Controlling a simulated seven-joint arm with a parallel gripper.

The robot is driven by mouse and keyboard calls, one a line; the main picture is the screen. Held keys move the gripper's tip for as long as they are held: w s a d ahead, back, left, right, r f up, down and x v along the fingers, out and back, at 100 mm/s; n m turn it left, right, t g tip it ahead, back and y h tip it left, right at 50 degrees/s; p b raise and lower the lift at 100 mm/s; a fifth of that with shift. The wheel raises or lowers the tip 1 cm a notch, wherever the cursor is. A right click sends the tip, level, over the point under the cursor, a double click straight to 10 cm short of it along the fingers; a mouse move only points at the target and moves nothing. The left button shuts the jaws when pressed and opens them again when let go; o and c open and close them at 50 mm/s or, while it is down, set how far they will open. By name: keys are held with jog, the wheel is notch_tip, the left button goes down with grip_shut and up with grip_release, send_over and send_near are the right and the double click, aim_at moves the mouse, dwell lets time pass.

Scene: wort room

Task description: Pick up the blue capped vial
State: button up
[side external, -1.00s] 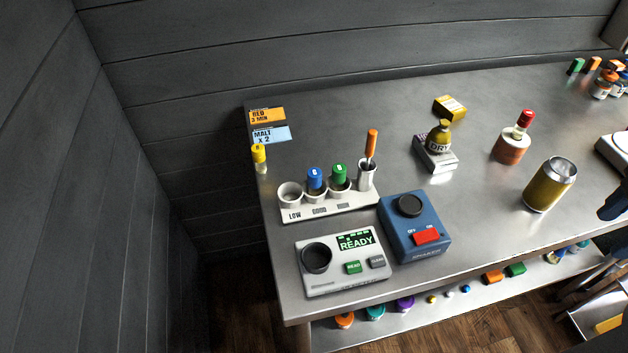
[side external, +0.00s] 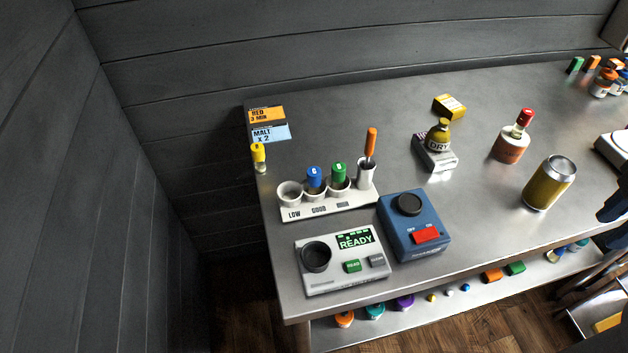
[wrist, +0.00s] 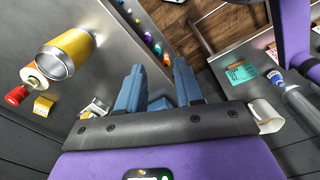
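The blue capped vial (side external: 314,178) stands upright in the second holder of a white rack (side external: 330,207) in the side external view, in the slot above the label GOOD. A green capped vial (side external: 339,174) stands in the holder to its right. The leftmost holder, by LOW, looks empty. I cannot make out the blue capped vial in the wrist view. My gripper (wrist: 158,68) shows there with its two blue fingers apart and nothing seen between them. It is away from the rack, toward the right side of the bench.
A blue device with a red switch (side external: 414,226) and a grey READY meter (side external: 343,260) stand in front of the rack. An orange-handled tool (side external: 371,142) sticks up at its right end.

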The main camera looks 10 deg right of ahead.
aim_at(310, 171)
jog(key=w+a+f+n+t+h, duration=0.2)
jog(key=w+a+n+t+h, duration=0.35)
jog(key=w+a+n, duration=0.7)
jog(key=w+a+n+t+y, duration=0.1)
jog(key=a, duration=0.2)
jog(key=w+a+f+n+t+y, duration=0.1)
jog(key=w+a+n+t, duration=0.1)
jog(key=w+a+n+t+y, duration=0.1)
jog(key=a+n+t, duration=0.1)
jog(key=a, duration=0.1)
jog(key=shift+w+a+f+n+t, duration=0.2)
jog(key=shift+w+a+n+t, duration=0.05)
jog(key=shift+w+a, duration=0.1)
jog(key=s+a+f+n+t+y, duration=0.25)
jog(key=a+n+y, duration=0.4)
jog(key=a, duration=0.65)
jog(key=shift+n+h, duration=0.45)
jog(key=shift+h, duration=0.25)
jog(key=x, duration=1.7)
jog(key=shift+w+f, duration=0.1)
jog(key=shift+f, duration=0.2)
jog(key=c, duration=0.7)
